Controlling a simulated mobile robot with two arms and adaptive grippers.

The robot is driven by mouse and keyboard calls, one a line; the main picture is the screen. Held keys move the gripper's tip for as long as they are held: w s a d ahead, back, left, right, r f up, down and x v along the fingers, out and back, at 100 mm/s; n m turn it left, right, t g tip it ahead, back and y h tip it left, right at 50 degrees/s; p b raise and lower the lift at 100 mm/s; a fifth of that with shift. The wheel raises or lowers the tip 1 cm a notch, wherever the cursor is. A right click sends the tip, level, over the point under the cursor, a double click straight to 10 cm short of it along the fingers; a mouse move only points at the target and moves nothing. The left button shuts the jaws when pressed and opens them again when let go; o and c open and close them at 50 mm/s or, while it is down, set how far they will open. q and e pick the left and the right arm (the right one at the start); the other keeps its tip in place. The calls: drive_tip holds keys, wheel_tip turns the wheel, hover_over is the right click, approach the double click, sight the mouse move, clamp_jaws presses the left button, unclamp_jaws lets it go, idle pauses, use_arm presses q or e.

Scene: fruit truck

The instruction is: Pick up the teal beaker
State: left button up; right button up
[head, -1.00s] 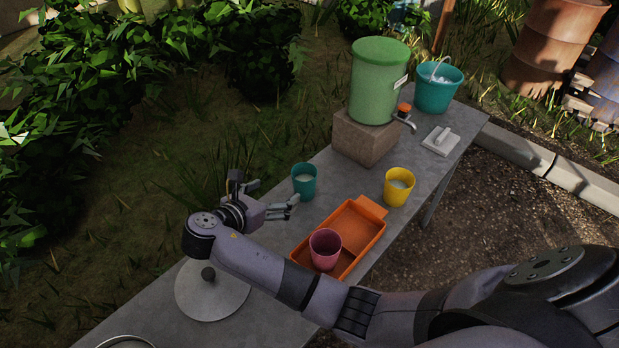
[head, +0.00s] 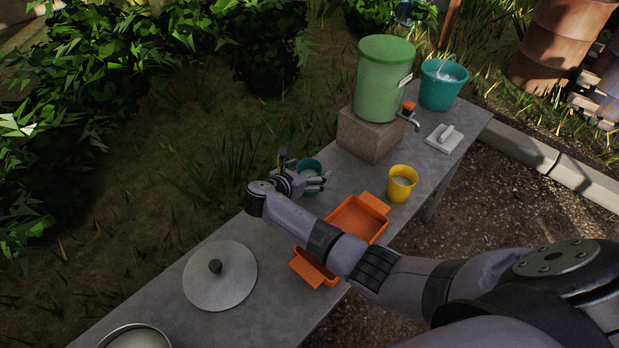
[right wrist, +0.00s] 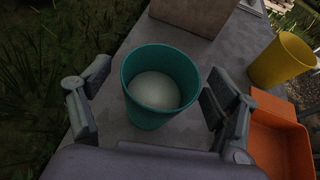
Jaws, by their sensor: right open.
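The teal beaker (head: 311,167) stands upright on the grey table, near its far left edge. In the right wrist view the teal beaker (right wrist: 159,112) has a pale content inside and sits between the two fingers. My right gripper (head: 312,181) is open around the beaker; in the right wrist view the gripper (right wrist: 158,108) shows a gap between each finger and the beaker wall. In the head view the gripper partly covers the beaker. My left gripper is not in view.
An orange tray (head: 374,204) lies right of the beaker, partly behind my arm. A yellow cup (head: 402,184), a brown block (head: 371,134) under a green dispenser (head: 384,80), a teal bucket (head: 442,86) and a white trowel-like tool (head: 444,138) stand farther back. A round lid (head: 220,281) lies nearer.

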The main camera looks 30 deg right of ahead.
drive_tip(key=shift+w+d+f, duration=0.2)
drive_tip(key=shift+d, duration=0.1)
drive_tip(key=c, duration=1.4)
